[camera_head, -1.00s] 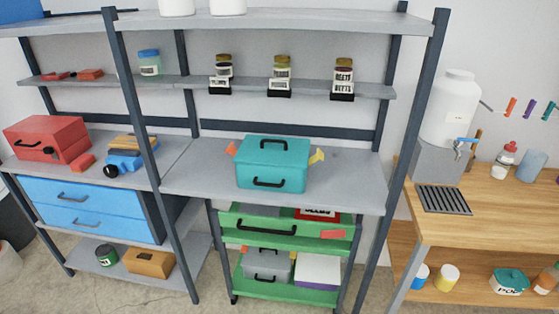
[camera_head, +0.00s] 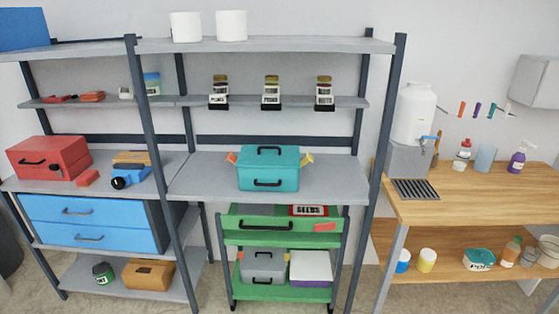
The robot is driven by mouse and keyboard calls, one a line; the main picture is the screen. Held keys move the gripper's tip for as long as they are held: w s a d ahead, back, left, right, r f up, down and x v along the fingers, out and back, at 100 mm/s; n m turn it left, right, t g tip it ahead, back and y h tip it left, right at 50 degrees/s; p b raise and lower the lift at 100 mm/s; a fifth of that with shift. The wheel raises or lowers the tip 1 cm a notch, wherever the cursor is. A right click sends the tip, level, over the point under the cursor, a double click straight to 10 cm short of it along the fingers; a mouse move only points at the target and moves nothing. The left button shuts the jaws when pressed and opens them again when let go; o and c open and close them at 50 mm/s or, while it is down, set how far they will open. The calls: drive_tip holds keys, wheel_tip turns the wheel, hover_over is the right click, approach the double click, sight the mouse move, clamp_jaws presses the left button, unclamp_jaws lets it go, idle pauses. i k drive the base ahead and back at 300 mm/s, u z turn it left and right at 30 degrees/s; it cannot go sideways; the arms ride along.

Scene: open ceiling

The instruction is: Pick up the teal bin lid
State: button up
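The teal bin (camera_head: 269,177) stands on the grey workbench shelf in the middle of the view. Its teal lid (camera_head: 270,156) is on top, with a dark handle on it. Another dark handle is on the bin's front. Orange and yellow pieces show at the bin's left and right sides. My gripper is not in view.
A red toolbox (camera_head: 47,158) and a blue tool (camera_head: 131,177) lie left on the bench (camera_head: 205,186). A rack upright (camera_head: 157,170) stands left of the bin. A green cart (camera_head: 285,218) is below. A wooden counter (camera_head: 480,200) is at the right. The bench beside the bin is clear.

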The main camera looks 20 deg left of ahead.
sight(250, 156)
drive_tip(key=u, duration=5.05)
drive_tip(key=i, duration=0.15)
drive_tip(key=z, duration=2.55)
drive_tip(key=i, duration=1)
drive_tip(key=u, duration=0.05)
drive_tip(key=k, duration=0.3)
drive_tip(key=u, duration=0.05)
